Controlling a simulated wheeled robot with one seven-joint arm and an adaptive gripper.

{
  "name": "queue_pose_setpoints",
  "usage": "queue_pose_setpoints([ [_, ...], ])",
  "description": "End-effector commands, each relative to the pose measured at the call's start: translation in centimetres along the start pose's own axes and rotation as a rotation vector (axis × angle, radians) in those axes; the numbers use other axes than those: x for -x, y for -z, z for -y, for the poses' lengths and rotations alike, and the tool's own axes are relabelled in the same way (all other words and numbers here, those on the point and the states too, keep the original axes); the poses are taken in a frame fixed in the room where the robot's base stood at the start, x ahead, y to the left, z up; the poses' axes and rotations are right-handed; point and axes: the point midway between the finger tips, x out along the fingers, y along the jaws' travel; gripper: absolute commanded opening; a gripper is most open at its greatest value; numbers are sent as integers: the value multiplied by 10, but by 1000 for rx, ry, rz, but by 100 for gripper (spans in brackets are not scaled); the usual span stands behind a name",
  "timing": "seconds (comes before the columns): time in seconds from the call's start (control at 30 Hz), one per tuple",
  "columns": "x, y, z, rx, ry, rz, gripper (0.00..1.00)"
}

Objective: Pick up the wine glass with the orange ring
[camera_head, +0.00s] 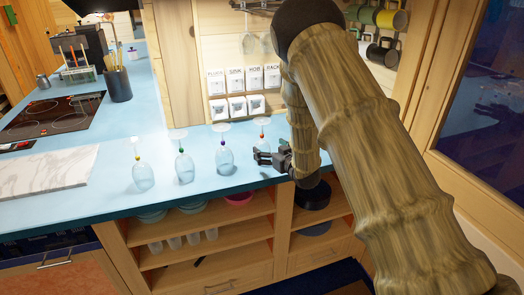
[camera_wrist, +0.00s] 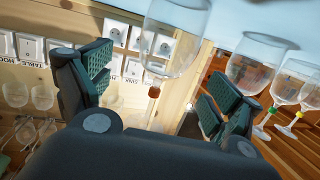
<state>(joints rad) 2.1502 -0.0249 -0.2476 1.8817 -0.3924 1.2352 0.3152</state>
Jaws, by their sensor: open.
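The wine glass with the orange ring (camera_head: 262,135) stands upside down on the blue counter (camera_head: 205,200), at the right end of a row of glasses. My gripper (camera_head: 266,156) is at counter level by this glass and partly hides its bowl. In the wrist view the picture is turned over, and the glass bowl (camera_wrist: 176,35) and its orange-brown ring (camera_wrist: 154,92) show between the two spread fingers of my gripper (camera_wrist: 160,82). The fingers look apart from the glass. Whether the glass is fully between them in depth is hard to tell.
Three more upside-down glasses stand to the left, with a purple ring (camera_head: 223,145), a green ring (camera_head: 181,152) and a yellow ring (camera_head: 138,158). Labelled sockets (camera_head: 237,106) line the wall behind. A marble board (camera_head: 45,175) lies left. Open shelves are below.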

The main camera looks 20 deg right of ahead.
Motion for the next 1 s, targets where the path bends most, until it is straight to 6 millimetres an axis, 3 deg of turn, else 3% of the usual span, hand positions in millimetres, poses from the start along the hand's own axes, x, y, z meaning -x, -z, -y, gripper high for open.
queue_pose_setpoints([
  [0.5,-48,-3,4,0,1,2,91],
  [0.8,-52,-4,4,0,0,1,91],
  [1.0,-51,-4,4,0,0,1,57],
])
